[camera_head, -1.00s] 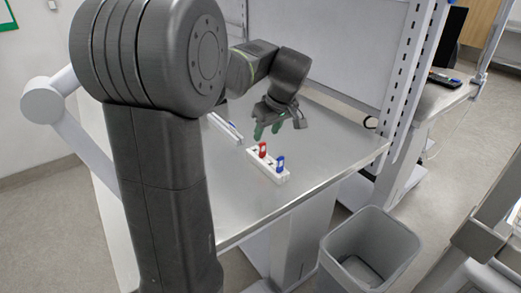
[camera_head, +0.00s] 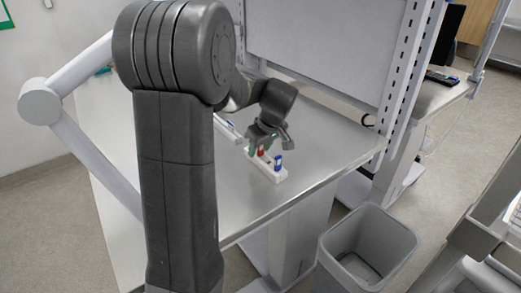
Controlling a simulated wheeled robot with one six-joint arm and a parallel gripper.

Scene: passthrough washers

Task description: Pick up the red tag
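The red tag (camera_head: 261,152) stands upright in a white rack (camera_head: 269,172) on the metal table. My gripper (camera_head: 262,147) is low over the rack, with its green fingertips right by the red tag and partly covering it. The fingers look to be on both sides of the tag, but whether they touch it is too small to tell. A blue tag (camera_head: 278,162) stands in the same rack, just right of the red one.
A second white rack with a blue item (camera_head: 229,126) lies further back, partly hidden by my arm. The metal table (camera_head: 300,185) has bare room around the front rack. A grey bin (camera_head: 368,245) stands on the floor at the right. An upright panel (camera_head: 330,50) closes the table's back.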

